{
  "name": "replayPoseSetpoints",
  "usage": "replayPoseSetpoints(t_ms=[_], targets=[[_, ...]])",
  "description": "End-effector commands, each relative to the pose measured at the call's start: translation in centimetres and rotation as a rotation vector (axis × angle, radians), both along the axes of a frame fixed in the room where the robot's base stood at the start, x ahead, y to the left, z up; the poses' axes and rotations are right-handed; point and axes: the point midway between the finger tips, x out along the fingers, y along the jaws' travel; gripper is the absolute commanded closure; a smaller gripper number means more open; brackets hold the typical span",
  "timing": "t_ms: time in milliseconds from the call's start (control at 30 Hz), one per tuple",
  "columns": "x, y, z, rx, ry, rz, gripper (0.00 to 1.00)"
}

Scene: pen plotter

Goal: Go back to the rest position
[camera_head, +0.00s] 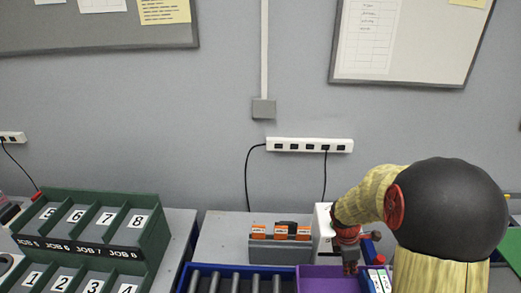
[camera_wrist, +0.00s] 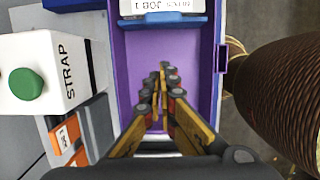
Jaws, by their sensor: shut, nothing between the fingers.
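My gripper (camera_wrist: 161,80) is shut and empty in the wrist view, its fingertips together over a purple tray (camera_wrist: 203,85). The tray's floor below the fingers looks bare, though the fingers hide part of it. In the head view my gripper (camera_head: 350,268) points down at the purple tray (camera_head: 318,271), to the right of the blue roller rack. My arm comes in from the right, and its bulk hides what lies behind it.
A white box marked STRAP with a green cap (camera_wrist: 25,84) stands left of the tray. Orange-labelled blocks (camera_head: 281,233) sit in a grey holder behind. A blue rack with rollers (camera_head: 240,281) and green numbered job bins (camera_head: 92,226) stand to the left. A power strip (camera_head: 309,145) is on the wall.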

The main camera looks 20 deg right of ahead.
Motion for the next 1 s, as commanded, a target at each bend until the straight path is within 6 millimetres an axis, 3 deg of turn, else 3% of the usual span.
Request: replayPoseSetpoints(t_ms=[167,367,467,700,1000], targets=[[-0.1,0.0,0.0,-0.006,-0.014,-0.083,1.0],[-2.6,1.7,-0.5,-0.002,-0.029,-0.436,1.0],[-3.9,3.0,0.6,-0.003,-0.06,-0.64,1.0],[-5.7,8.7,5.1,0.027,-0.217,-1.084,1.0],[-8.4,17.0,10.0,0.201,-0.427,-1.35,1.0]])
